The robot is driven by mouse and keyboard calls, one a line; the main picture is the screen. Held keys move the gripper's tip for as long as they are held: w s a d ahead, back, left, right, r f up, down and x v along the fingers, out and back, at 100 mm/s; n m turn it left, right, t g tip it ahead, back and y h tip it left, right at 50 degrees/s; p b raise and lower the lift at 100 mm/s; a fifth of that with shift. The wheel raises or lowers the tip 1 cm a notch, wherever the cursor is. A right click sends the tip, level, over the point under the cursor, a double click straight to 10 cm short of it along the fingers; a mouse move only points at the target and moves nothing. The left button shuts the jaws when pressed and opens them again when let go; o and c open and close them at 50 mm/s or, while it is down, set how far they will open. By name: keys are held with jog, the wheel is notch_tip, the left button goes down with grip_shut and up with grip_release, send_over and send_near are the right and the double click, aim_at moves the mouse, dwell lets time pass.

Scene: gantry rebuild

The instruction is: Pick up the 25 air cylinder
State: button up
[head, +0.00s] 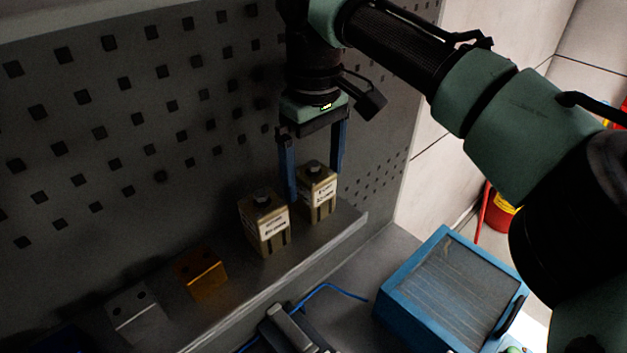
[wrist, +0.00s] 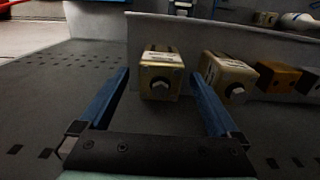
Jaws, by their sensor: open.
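Two brass-coloured air cylinders with white labels stand upright on the shelf. The label print is too small to read surely, so I cannot tell which is the 25. My gripper (head: 314,185) points down, open and empty, over the right-hand cylinder (head: 317,194). Its blue fingers are on either side of that cylinder's upper part. In the wrist view this cylinder (wrist: 160,75) shows between the fingertips of my gripper (wrist: 160,78), with a gap on each side. The other cylinder (head: 264,226) stands just left, outside the left finger; the wrist view shows it at the right (wrist: 229,75).
An orange block (head: 200,274) and a silver block (head: 136,314) stand further left along the shelf (head: 318,240). A perforated panel (head: 150,100) rises behind. A blue-framed box (head: 445,290) sits lower right. The second cylinder leaves little room beside my left finger.

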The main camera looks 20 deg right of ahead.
jog(key=shift+f, duration=0.6)
jog(key=shift+r, duration=0.1)
grip_shut()
